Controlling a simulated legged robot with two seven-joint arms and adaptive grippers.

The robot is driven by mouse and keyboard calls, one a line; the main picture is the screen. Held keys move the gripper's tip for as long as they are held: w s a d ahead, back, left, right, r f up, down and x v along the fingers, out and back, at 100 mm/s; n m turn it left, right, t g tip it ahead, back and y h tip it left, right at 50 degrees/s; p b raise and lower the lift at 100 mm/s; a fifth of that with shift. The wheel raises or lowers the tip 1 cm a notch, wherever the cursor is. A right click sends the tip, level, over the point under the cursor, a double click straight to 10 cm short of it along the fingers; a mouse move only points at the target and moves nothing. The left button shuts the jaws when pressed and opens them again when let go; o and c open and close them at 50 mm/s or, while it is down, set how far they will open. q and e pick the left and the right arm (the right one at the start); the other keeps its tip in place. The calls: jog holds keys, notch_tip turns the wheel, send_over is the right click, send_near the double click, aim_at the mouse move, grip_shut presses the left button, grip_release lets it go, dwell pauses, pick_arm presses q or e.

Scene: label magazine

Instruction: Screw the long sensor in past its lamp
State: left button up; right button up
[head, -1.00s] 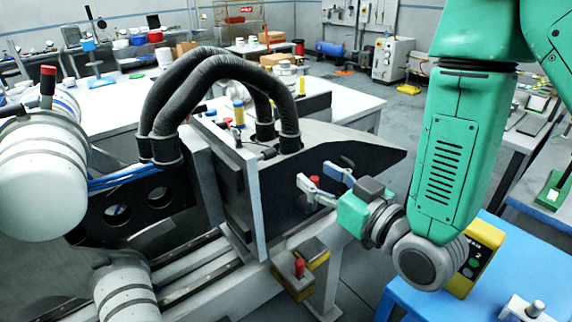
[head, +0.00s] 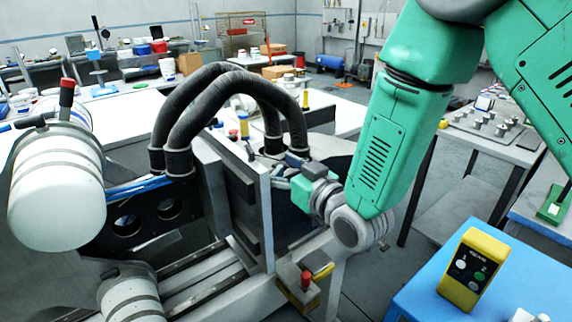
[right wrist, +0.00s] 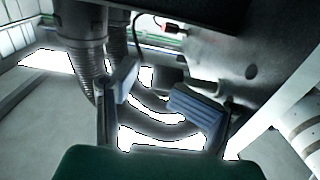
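My right gripper (head: 284,170) is at the machine's far side, just right of the upright grey plate (head: 262,205). In the right wrist view its two blue-grey fingers (right wrist: 160,95) stand apart with nothing between them; black hoses show behind. A thin dark cable (head: 249,150) curls behind the plate's top edge. In the right wrist view a slim metal rod with green on it (right wrist: 172,40) lies beyond the fingers, near a small red spot. I cannot tell whether it is the long sensor, and no lit lamp is clear. My left gripper is not in view.
Thick black hoses (head: 220,82) arch over the machine close to my right gripper. A red button (head: 306,279) on a block sits below it. A yellow control box (head: 473,270) stands on the blue table (head: 410,290) at right. Open floor lies between table and machine.

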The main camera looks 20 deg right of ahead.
jog(key=shift+s+a+r, duration=0.15)
jog(key=shift+a+r, duration=0.05)
jog(key=shift+a, duration=0.55)
jog(key=c, duration=0.5)
jog(key=shift+a, duration=0.1)
grip_shut()
jog(key=shift+w+d+f+y, duration=0.25)
jog(key=shift+d+y, duration=0.05)
jog(key=shift+d, duration=0.25)
jog(key=shift+w+d+f, duration=0.1)
jog(key=shift+d+f, duration=0.15)
jog(key=shift+d, duration=0.15)
jog(key=shift+c, duration=0.3)
grip_release()
jog(key=shift+a, duration=0.15)
jog(key=o, duration=0.6)
jog(key=shift+s+a+r, duration=0.25)
jog(key=shift+s+a, duration=0.05)
jog(key=shift+c, duration=0.2)
jog(key=shift+a+r, duration=0.1)
jog(key=shift+a, duration=0.15)
jog(key=shift+w+d, duration=0.2)
jog(key=shift+d, duration=0.2)
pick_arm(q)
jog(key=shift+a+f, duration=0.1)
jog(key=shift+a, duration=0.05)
